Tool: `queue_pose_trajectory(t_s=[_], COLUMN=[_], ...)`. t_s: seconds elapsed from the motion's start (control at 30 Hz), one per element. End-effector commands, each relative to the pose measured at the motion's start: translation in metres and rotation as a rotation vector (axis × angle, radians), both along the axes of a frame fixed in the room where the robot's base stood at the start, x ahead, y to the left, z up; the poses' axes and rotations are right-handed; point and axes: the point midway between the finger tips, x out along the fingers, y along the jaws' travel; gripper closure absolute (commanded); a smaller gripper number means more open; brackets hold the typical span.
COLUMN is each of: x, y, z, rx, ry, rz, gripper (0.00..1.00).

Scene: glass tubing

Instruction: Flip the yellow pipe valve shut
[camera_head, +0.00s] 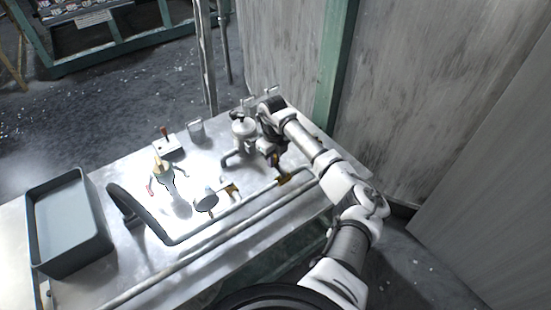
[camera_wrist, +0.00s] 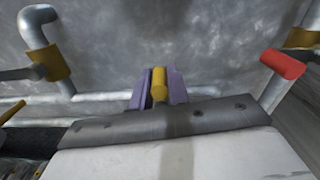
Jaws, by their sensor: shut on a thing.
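In the wrist view, a yellow valve handle (camera_wrist: 159,84) stands between the two purple-grey finger pads of my gripper (camera_wrist: 159,90). The pads are closed on its sides. In the head view, my gripper (camera_head: 274,158) points down at the right part of the metal table, beside the pipework. Yellow valve fittings (camera_head: 284,179) show on the pipe just below it. The gripped handle itself is hard to make out there, and its valve body is hidden in the wrist view.
A red handle (camera_wrist: 284,64) is to the right of my gripper, and a yellow pipe fitting (camera_wrist: 50,63) to the left. A wall stands close at right.

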Motion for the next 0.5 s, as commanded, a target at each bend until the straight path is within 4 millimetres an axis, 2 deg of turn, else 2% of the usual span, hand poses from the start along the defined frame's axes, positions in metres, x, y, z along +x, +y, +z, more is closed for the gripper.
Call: queue_pose_trajectory(t_s=[0.37,0.4,0.5], x=[-0.0016,-0.0016,-0.0016], y=[0.0028,0.0028,0.0028], z=[0.0005,0.0005,0.0005], rx=[0.001,0.001,0.001], ry=[-0.001,-0.001,-0.001], rz=[0.056,0.056,0.055], gripper=[1.0,0.8,0.67])
